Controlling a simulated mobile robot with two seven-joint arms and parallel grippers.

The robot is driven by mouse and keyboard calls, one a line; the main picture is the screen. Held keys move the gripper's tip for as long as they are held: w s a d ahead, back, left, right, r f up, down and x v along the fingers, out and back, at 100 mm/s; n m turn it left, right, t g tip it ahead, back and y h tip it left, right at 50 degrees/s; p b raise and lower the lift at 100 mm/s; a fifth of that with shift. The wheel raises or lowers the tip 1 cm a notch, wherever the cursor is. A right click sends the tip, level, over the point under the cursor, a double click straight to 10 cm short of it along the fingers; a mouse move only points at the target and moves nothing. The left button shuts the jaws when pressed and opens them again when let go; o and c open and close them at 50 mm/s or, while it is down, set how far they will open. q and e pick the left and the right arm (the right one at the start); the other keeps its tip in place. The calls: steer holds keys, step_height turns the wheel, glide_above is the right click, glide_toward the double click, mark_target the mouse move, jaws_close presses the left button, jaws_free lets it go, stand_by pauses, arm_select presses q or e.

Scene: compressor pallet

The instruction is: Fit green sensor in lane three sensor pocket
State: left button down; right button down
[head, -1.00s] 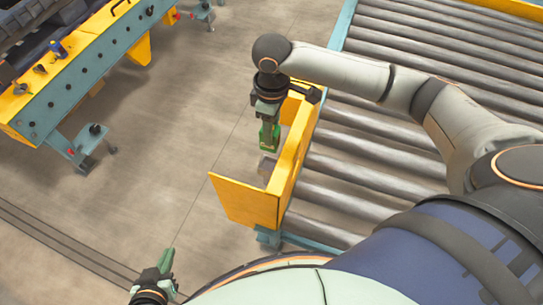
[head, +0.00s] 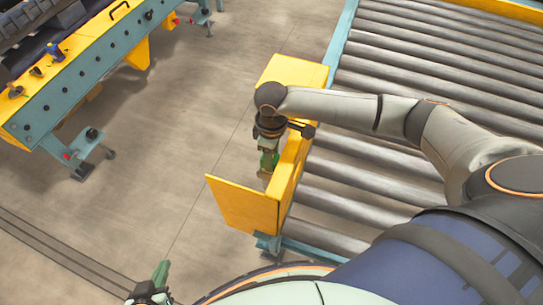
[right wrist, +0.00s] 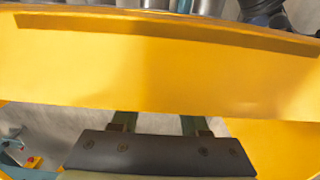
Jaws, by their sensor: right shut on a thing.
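My right gripper (head: 268,163) is low beside the inner face of a yellow angled guard in the head view. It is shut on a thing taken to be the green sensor. My gripper fingers are green too, so I cannot pick the sensor out. In the right wrist view, a yellow panel (right wrist: 160,65) hides the fingertips and what they hold. My left gripper (head: 160,274) is at the bottom left in the head view, away from everything; its finger gap does not show. I cannot make out the lane three sensor pocket.
The yellow guard (head: 240,204) stands at the near-left edge of the roller conveyor (head: 400,100), close around my right gripper. A yellow and teal fixture (head: 75,85) with several knobs stands at the upper left. Bare floor (head: 150,165) lies between.

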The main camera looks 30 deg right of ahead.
steer(key=c, duration=0.9)
jaws_free()
steer(key=shift+f, duration=0.1)
arm_select(q)
steer(key=shift+s+f, duration=0.1)
steer(key=shift+f, duration=0.05)
arm_select(e)
steer(key=o, duration=0.5)
arm_select(q)
steer(key=r+p, duration=0.2)
steer(key=p, duration=0.1)
steer(key=shift+d+r, duration=0.2)
steer(key=shift+d, duration=0.1)
arm_select(e)
step_height(320, 180, up, 12)
steer(key=shift+r, duration=0.15)
arm_select(q)
steer(key=shift+r, duration=0.1)
